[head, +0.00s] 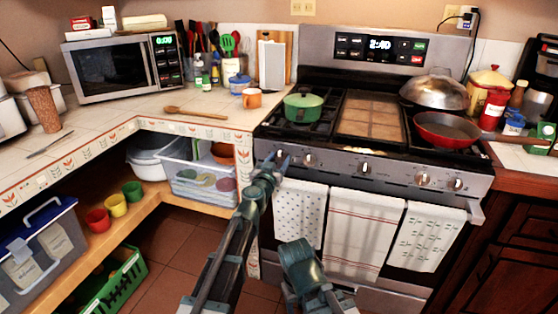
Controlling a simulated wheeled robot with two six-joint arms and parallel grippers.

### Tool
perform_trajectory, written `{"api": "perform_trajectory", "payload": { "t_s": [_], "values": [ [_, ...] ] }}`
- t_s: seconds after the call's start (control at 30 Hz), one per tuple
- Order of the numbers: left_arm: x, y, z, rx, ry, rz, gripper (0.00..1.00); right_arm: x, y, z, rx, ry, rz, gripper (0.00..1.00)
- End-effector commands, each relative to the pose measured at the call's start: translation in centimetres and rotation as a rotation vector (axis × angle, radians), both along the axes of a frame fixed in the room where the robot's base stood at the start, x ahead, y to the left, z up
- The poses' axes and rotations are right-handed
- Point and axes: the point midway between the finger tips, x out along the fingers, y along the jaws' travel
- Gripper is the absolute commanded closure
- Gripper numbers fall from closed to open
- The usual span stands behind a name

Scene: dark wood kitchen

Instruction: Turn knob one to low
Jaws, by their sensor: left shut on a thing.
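The stove (380,156) has a steel front panel with a row of several knobs. My left gripper (279,159) reaches up to the left end of that panel and is shut on the leftmost knob (281,154). The fingers partly cover this knob, so its pointer setting cannot be read. A second knob (308,159) sits just to the right, apart from the fingers. Another knob (365,168) is near the panel's middle, with two more at the right.
A green pot (303,107) sits on the left burners, and a red pan (446,130) and a domed lid (434,91) are at the right. Towels (364,235) hang on the oven handle below. A wooden spoon (196,113) lies on the left counter.

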Motion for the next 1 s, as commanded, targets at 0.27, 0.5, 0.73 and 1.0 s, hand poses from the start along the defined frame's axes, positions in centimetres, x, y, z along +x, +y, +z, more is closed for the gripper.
{"api": "perform_trajectory", "payload": {
  "t_s": [0.27,0.5,0.73,1.0],
  "values": [
    [-0.01,0.00,0.00,-0.039,0.013,0.000,0.97,0.00,0.00,0.00,0.000,0.000,0.000,0.40],
    [-0.02,-0.02,0.00,-0.185,0.060,0.000,0.97,0.00,0.00,0.00,0.000,0.000,0.000,0.40],
    [-0.02,-0.04,0.01,-0.390,0.127,0.000,0.97,0.00,0.00,0.01,0.000,0.000,0.000,0.40],
    [-0.04,-0.06,0.02,-0.633,0.206,0.000,0.97,0.00,0.00,0.02,0.000,0.000,0.000,0.40]
  ]
}}
